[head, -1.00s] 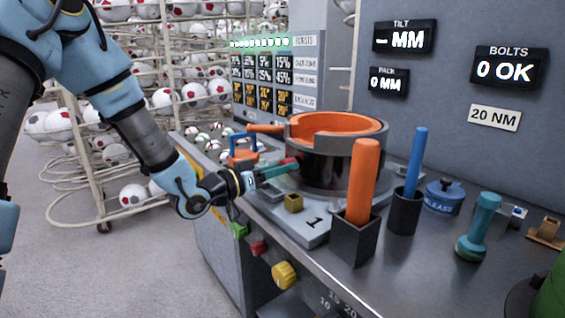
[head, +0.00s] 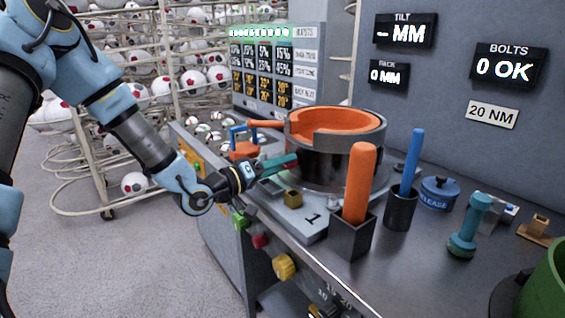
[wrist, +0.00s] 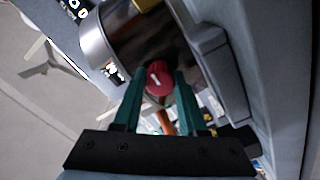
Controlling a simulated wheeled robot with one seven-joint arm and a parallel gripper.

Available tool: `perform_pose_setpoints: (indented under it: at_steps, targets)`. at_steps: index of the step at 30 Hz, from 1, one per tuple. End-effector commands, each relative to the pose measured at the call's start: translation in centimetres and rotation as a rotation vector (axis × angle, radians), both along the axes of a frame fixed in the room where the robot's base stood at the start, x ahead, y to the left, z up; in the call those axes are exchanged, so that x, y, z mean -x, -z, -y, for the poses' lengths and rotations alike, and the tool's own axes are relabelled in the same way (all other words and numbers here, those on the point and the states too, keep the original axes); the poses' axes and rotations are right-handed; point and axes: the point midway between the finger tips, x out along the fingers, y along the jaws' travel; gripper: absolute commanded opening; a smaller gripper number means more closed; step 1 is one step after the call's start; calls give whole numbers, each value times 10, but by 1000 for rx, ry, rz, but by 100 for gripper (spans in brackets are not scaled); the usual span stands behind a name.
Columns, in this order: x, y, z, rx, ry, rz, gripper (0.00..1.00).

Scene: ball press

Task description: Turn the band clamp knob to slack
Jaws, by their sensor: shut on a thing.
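The band clamp knob (wrist: 158,77) is red with a short white mark on its face, seen in the wrist view in front of a dark cylinder. My gripper (wrist: 158,86) has its two teal fingers on either side of the knob, shut on it. In the head view my gripper (head: 292,160) reaches the left side of the dark, banded drum (head: 335,170) with an orange ring inside.
An orange-handled tool in a dark holder (head: 350,235) stands right of my gripper, with a blue-handled one (head: 402,208) behind it. A small brass block (head: 293,199) lies on the base plate below my gripper. Wall displays (head: 509,66) are at right.

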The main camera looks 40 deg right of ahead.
Motion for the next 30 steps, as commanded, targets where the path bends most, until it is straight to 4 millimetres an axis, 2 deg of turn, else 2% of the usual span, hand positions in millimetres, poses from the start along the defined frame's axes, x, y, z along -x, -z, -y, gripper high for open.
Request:
perform_pose_setpoints:
  at_steps: [12,13,21,30]
  targets:
    - [0,1,0,-3,0,-9,0]
    - [0,1,0,-3,0,-9,44]
    - [0,0,0,-1,-1,-7,72]
    - [-1,1,-5,-1,-1,-6,72]
